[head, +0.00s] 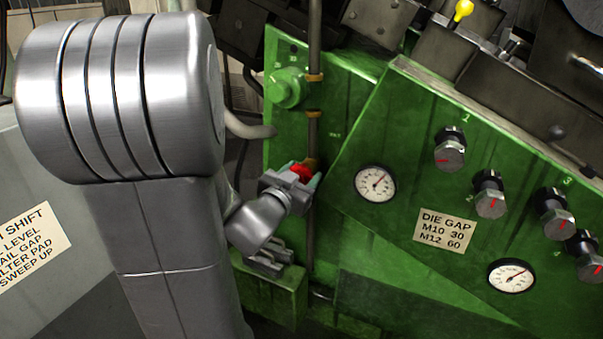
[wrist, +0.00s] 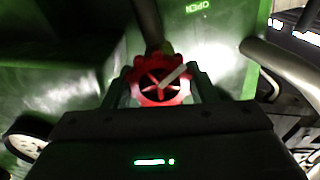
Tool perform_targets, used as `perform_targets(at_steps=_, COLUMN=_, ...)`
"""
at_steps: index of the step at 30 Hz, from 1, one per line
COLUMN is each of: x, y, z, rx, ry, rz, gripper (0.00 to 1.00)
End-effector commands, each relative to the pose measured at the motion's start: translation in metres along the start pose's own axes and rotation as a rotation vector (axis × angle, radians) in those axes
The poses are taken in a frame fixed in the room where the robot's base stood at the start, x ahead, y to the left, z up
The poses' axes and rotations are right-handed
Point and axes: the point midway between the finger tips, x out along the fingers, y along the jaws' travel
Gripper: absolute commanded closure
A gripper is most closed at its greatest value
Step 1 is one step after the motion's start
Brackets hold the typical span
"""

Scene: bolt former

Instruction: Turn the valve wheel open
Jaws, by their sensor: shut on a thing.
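The red valve wheel (head: 301,172) sits on a vertical pipe on the green machine panel, near the middle of the head view. In the wrist view the wheel (wrist: 160,82) shows its spokes and a pale pointer slanting up to the right. My gripper (head: 299,178) is shut on the wheel, with one finger on each side of its rim; in the wrist view the fingers (wrist: 163,86) flank it left and right. Green lettering reading OPEN (wrist: 197,7) is above the wheel to the right, upside down in that view. The wheel's lower edge is partly hidden by the gripper body.
A pressure gauge (head: 375,184) is right of the wheel on the sloping green panel. Several black knobs (head: 490,194) and a DIE GAP label (head: 445,232) lie farther right. A grey curved pipe (head: 250,127) is left of the panel; the vertical pipe (head: 314,60) rises above the wheel.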

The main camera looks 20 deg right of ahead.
Motion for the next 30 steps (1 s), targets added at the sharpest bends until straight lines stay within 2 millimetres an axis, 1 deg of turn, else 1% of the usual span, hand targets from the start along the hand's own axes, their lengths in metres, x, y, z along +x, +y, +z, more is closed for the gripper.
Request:
perform_targets(at_steps=14, x=0.000, y=0.001, z=0.002, rx=-0.015, ry=-0.003, rz=0.000, gripper=0.71)
perform_targets(at_steps=15, x=0.000, y=0.001, z=0.002, rx=-0.015, ry=-0.003, rz=0.000, gripper=0.40)
perform_targets(at_steps=16, x=0.000, y=0.001, z=0.002, rx=-0.015, ry=-0.003, rz=0.000, gripper=0.39)
perform_targets(at_steps=25, x=-0.002, y=0.000, z=0.001, rx=-0.012, ry=-0.001, rz=0.000, gripper=0.39)
perform_targets(at_steps=28, x=-0.009, y=-0.001, z=0.000, rx=-0.011, ry=-0.001, rz=-0.002, gripper=0.39)
perform_targets(at_steps=30, x=-0.019, y=-0.001, z=0.001, rx=-0.012, ry=-0.001, rz=-0.004, gripper=0.39)
